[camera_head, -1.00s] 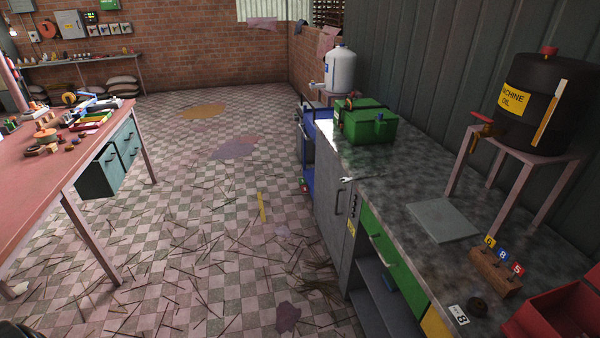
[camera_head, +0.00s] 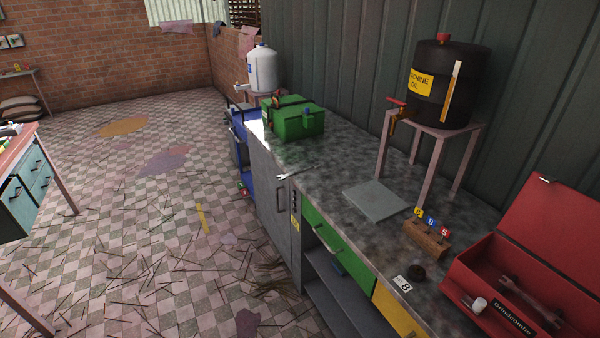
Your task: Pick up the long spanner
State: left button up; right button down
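A silver spanner (camera_head: 296,175) lies on the mottled grey worktop (camera_head: 325,180), its jaw end at the worktop's left edge. A bigger-looking dark, reddish-grey spanner (camera_head: 530,302) lies slantwise in the open red toolbox (camera_head: 475,262) at the lower right, partly hidden by the box's front wall. I cannot tell from labels which one is the long spanner. Neither of my grippers is in view.
A green case (camera_head: 300,124) stands at the worktop's far end. The checkered floor at left has scattered sticks.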

aim_at(282, 178)
jog(key=u, duration=1)
jog(key=i, duration=1.25)
jog(key=z, duration=2.45)
